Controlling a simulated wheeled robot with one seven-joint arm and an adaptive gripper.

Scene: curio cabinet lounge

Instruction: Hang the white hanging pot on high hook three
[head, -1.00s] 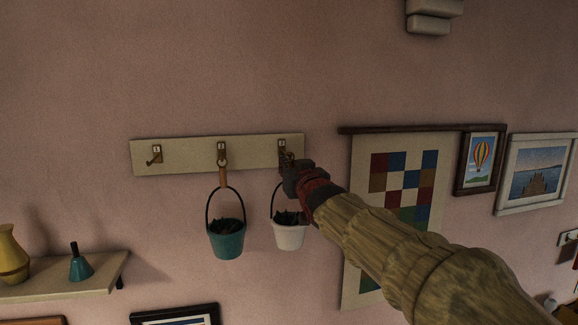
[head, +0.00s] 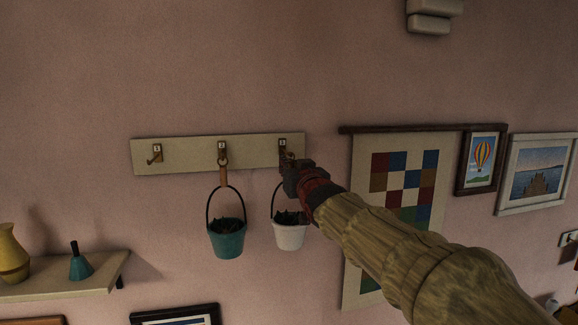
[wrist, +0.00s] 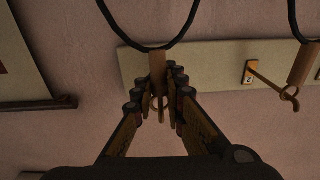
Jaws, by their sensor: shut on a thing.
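The white hanging pot (head: 290,237) hangs upright by its black bail below the right end of the hook board, with dark plants in it. My gripper (head: 291,170) is shut on the pot's wooden handle grip, just under high hook three (head: 282,146). In the wrist view my gripper (wrist: 158,92) closes around the tan grip (wrist: 157,68), with a ring past the fingertips. Hook three is largely hidden by the fingers there, so I cannot tell whether the ring is around it.
A teal pot (head: 226,240) hangs on the middle hook (head: 222,150), left of the white pot. The left hook (head: 154,155) is empty. A patchwork hanging (head: 356,230) and framed pictures (head: 540,172) are to the right. A shelf (head: 60,288) is at lower left.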

